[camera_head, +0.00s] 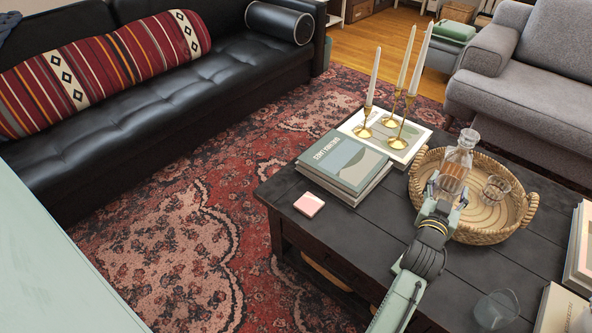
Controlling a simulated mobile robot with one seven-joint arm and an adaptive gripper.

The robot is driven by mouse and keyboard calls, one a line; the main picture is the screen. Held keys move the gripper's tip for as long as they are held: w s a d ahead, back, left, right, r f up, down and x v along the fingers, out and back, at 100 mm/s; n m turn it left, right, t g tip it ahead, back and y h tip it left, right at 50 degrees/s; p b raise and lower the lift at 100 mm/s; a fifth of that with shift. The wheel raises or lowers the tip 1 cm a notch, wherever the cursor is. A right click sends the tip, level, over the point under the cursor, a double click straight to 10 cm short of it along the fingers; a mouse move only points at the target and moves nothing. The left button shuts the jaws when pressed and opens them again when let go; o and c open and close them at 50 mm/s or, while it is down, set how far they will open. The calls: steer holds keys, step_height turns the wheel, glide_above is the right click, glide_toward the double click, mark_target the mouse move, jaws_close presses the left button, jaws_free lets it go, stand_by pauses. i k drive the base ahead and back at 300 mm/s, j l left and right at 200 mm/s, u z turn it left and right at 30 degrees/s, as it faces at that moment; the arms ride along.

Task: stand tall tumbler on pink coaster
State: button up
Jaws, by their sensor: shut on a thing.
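The pink coaster (309,204) lies flat on the dark table at its left side, with nothing on it. My gripper (447,187) is at the left inner part of the wicker tray, its fingers around the lower part of a glass decanter (460,160) with amber-brown liquid. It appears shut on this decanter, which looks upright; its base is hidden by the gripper. A clear glass (496,189) is in the tray to the right of the decanter. Another clear glass (496,309) is on the table at the front right. I cannot tell which glass is the tall tumbler.
The round wicker tray (530,205) has raised handles. Stacked books (345,166) and brass candlesticks with tall candles (400,135) stand behind the coaster. More books (565,310) are at the right edge. The table (365,235) is bare between coaster and tray.

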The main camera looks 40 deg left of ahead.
mark_target(309, 204)
steer(key=k+j+u, duration=0.2)
steer(key=k, duration=0.2)
steer(key=k+j+u, duration=0.2)
steer(key=k+j, duration=0.15)
steer(key=i+j, duration=0.2)
steer(key=i, duration=0.25)
